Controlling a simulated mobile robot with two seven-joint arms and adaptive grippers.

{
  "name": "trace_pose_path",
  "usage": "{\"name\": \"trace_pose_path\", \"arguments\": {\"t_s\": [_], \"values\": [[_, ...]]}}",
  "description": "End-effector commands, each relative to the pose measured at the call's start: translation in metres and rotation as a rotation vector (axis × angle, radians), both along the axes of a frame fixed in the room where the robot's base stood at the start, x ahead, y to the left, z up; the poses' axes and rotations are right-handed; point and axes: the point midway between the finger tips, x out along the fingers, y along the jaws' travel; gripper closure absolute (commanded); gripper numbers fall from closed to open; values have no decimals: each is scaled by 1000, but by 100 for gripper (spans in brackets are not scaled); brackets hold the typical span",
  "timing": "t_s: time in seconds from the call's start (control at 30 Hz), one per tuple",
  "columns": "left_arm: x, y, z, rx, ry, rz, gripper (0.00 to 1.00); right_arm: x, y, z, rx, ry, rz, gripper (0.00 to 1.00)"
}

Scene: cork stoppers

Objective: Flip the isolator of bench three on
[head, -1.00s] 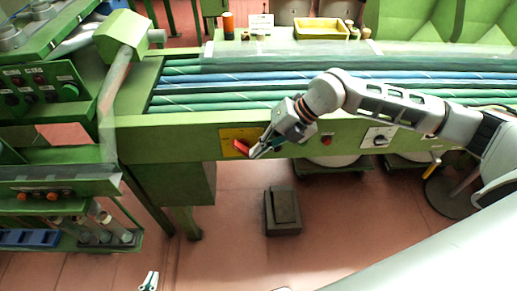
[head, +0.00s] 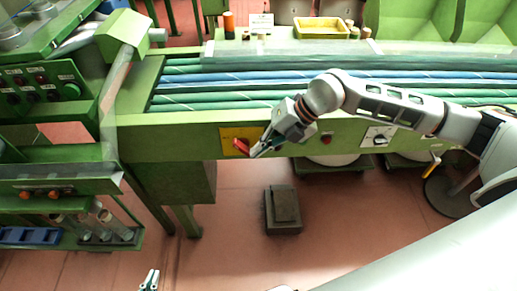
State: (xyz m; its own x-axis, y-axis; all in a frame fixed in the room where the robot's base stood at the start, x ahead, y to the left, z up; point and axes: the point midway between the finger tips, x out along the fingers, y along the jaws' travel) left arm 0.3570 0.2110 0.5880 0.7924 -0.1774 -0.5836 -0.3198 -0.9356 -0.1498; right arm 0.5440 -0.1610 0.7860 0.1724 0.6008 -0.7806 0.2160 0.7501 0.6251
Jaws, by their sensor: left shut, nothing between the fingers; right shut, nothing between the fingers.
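The isolator (head: 241,146) is a red handle on a yellow plate (head: 228,133), on the front face of the green bench. My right gripper (head: 257,153) is shut and empty, with its fingertips close beside the right end of the red handle. I cannot tell whether they touch it. The gripper hides part of the yellow plate's right side. My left gripper (head: 149,281) shows only at its tips at the bottom edge, shut and empty, far below the isolator.
A red button (head: 326,139) and a white plate with a dark knob (head: 378,138) are further right on the bench face. A green control panel (head: 40,90) stands at the left. A dark stepped block (head: 283,210) sits on the open floor below.

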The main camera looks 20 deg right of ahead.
Motion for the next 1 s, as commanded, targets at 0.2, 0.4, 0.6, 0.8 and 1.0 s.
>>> {"name": "trace_pose_path", "arguments": {"t_s": [0.2, 0.4, 0.6, 0.8, 1.0], "values": [[2, 0, 4, 0, -5, 0, 100, 1, 3, 3, 1, -1, 1, 100], [7, 0, 14, 1, -18, 0, 100, 3, 10, 7, 0, -2, 1, 100], [10, 0, 19, 1, -27, 1, 100, 4, 14, 8, 0, 0, 0, 100], [10, 0, 18, 1, -26, 1, 100, 4, 14, 7, 1, -1, 1, 100], [9, 0, 18, -5, -24, 3, 100, 4, 15, 7, 1, -1, 1, 100]]}}
